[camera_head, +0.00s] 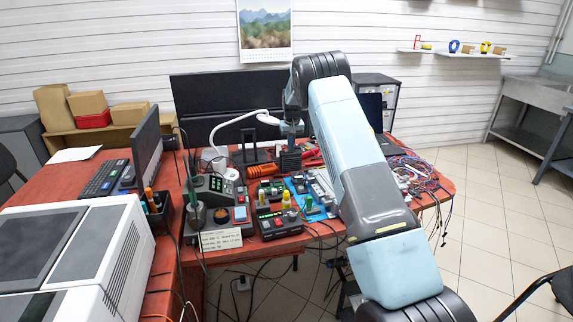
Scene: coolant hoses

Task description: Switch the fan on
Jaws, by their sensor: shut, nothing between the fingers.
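My arm reaches from the lower right over the red table (165,262). Its wrist points down behind the boards. My gripper (290,157) is shut and empty, low over the back middle of the table; its fingertips are small and dark here, and I cannot tell whether they touch anything. I cannot pick out the fan or its switch for certain. A grey bench unit with a display (222,185) and a smaller black box with a red display (272,222) stand left of my gripper, towards the front.
A white lamp (236,122) arches close to the left of my wrist. A wide black monitor (225,95) stands behind. Boards on a blue mat (318,213) and tangled wires (420,175) crowd the table. A card (221,239) stands at the front edge.

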